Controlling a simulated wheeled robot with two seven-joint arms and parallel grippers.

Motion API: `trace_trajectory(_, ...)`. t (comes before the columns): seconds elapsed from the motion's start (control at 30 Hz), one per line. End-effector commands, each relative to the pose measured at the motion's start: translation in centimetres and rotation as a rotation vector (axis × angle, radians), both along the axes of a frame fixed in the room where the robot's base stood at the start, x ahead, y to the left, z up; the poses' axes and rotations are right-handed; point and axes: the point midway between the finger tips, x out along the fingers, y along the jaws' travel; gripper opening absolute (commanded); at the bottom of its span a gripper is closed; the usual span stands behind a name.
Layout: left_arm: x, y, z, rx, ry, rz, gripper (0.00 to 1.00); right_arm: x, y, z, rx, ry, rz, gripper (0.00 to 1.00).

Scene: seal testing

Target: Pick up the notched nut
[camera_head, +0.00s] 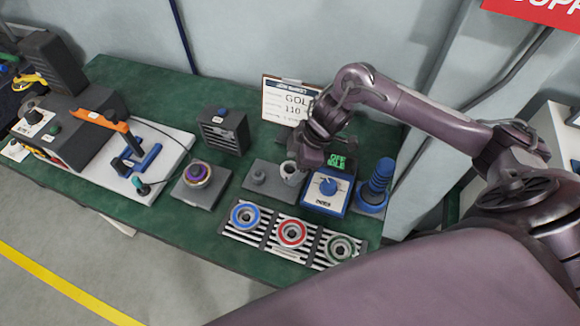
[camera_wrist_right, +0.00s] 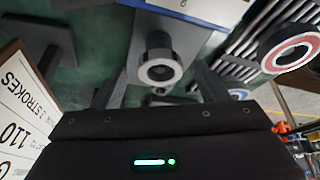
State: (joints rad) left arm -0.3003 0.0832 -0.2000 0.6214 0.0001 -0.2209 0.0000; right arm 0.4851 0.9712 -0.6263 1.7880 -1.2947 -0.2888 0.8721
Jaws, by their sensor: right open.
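A short grey cylinder with a pale ring-shaped top and a dark hole, which looks to be the notched nut (camera_head: 291,172), stands on a dark grey plate (camera_head: 272,192) in the head view. It also shows in the right wrist view (camera_wrist_right: 160,72); no notch can be made out. My right gripper (camera_head: 306,163) is open beside and above it. In the wrist view the two fingers stand apart on either side of the nut, and no contact shows. My left gripper is not in view.
A smaller grey peg (camera_head: 258,177) shares the plate. Striped pads (camera_head: 260,238) with blue, red and green rings lie in front. A sign (camera_head: 284,100) stands behind.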

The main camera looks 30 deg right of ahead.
Motion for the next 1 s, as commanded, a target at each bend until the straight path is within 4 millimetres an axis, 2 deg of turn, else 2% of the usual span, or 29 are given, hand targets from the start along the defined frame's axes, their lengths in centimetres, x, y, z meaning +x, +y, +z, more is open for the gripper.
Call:
trace_trajectory(0.1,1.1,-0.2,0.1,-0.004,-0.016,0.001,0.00,0.1,0.1,-0.3,0.000,0.000,0.001,0.67)
trace_trajectory(0.27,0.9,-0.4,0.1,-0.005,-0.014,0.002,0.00,0.1,0.1,-0.3,0.000,0.000,0.001,0.66)
trace_trajectory(0.6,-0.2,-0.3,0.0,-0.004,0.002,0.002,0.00,0.1,0.1,-0.3,0.000,-0.001,0.000,0.22)
trace_trajectory(0.67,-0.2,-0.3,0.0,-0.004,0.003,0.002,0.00,0.1,0.1,-0.2,0.000,-0.002,0.001,0.16)
trace_trajectory(1.0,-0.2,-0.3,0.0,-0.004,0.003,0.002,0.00,0.2,0.1,0.2,0.001,-0.003,0.000,0.16)
